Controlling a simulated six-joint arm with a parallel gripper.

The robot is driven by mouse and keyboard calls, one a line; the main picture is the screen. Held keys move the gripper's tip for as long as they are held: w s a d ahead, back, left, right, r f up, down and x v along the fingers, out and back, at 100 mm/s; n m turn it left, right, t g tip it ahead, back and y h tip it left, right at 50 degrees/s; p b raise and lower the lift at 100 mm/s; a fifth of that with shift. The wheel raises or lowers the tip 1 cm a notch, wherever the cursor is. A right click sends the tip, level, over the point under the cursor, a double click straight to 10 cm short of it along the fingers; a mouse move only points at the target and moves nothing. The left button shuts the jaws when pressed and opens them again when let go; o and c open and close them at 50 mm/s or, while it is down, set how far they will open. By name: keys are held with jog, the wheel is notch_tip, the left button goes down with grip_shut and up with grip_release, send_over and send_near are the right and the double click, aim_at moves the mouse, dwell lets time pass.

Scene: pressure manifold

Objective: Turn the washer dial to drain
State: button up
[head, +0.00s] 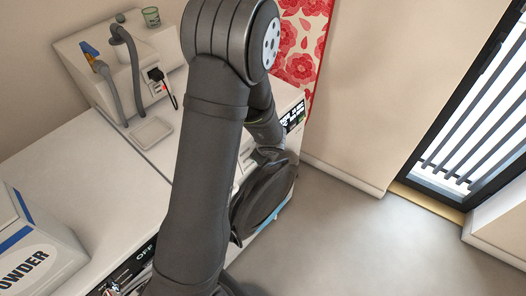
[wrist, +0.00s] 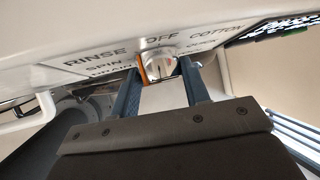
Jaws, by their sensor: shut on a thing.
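The washer dial (wrist: 160,63), a pale round knob with an orange strip on its left side, sits on the white panel in the wrist view. My gripper (wrist: 159,78) is shut on the dial, with one blue-grey finger on each side of it. The panel lettering around the dial reads RINSE, OFF and COTTON, with SPIN and DRAIN (wrist: 108,70) at the lower left, partly covered by the left finger. The label at the right is partly hidden too. In the head view my arm hides the dial and the gripper tips.
A white countertop (head: 75,165) runs along the left, with a box marked OWDER (head: 40,250) at its front. Open grey floor (head: 350,240) lies to the right, before a barred door (head: 470,130).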

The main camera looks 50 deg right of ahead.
jog(key=shift+d+r, duration=0.1)
dwell(0.3)
jog(key=o, duration=1)
jog(key=v, duration=1.7)
jog(key=shift+s+r, duration=0.1)
